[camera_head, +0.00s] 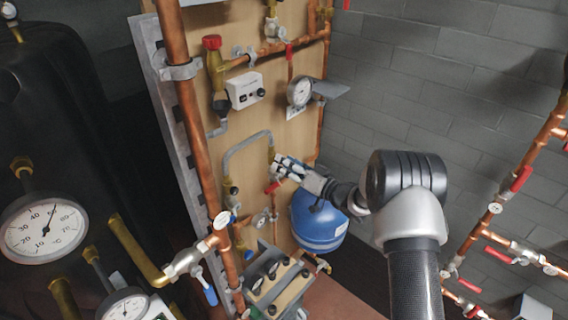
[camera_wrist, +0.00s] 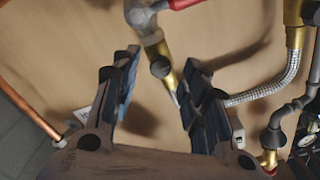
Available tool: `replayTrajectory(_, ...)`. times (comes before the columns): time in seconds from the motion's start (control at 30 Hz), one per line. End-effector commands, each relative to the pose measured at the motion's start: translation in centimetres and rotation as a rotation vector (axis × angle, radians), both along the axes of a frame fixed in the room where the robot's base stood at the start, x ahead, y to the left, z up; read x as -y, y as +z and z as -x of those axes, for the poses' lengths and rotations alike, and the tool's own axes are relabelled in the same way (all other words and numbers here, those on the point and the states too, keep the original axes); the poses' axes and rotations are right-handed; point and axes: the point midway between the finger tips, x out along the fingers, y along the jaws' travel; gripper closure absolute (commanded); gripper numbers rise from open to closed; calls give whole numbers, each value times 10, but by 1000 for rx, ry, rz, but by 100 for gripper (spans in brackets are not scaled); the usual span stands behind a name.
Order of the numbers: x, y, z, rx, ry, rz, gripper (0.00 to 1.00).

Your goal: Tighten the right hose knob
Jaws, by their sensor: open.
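The grey braided hose (camera_head: 243,141) arches between two brass fittings on the wooden board. Its right brass fitting (camera_head: 271,154) shows just above my gripper (camera_head: 282,167). In the wrist view, my gripper (camera_wrist: 160,62) is open. The left hose fitting (camera_wrist: 293,14) is at the upper right.
A red valve lever (camera_head: 272,187) sits just below my gripper, and a blue tank (camera_head: 319,228) stands below right. A copper pipe (camera_head: 184,110) runs along the board's left edge. A white control box (camera_head: 246,90) and a round gauge (camera_head: 299,91) are above.

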Motion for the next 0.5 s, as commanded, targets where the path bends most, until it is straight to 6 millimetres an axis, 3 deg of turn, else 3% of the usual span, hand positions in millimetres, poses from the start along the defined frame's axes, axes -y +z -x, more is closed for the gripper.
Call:
replayTrajectory(0.3, 55, 1, 40, -1, -5, -1, 59)
replayTrajectory(0.5, 77, 1, 59, 0, -3, 0, 59)
